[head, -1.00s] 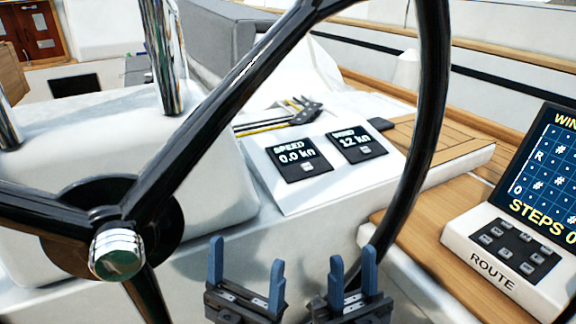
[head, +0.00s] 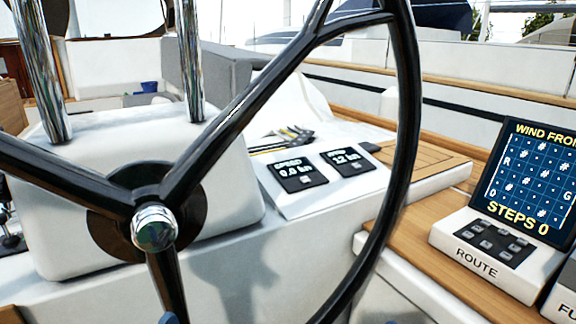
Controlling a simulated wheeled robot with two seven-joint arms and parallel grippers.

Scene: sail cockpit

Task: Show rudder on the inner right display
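Two small black displays sit on a sloping white panel behind the wheel. The left one (head: 298,172) reads SPEED 0.0 kn. The right one (head: 348,161) reads 12 kn, its heading blurred, probably WIND. Each has a small grey button below its reading. Neither shows rudder. A blue fingertip of my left gripper (head: 170,318) just shows at the bottom edge. A faint blue tip, seemingly of my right gripper (head: 392,321), shows at the bottom edge right of the wheel rim. Both are well below and in front of the displays; the rest of them is out of frame.
A black steering wheel (head: 225,128) with a chrome hub stands in front; its rim passes just right of the displays. At right is a ROUTE keypad (head: 487,243) with a grid screen (head: 527,182) reading STEPS 0. Tools (head: 285,138) lie behind the panel.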

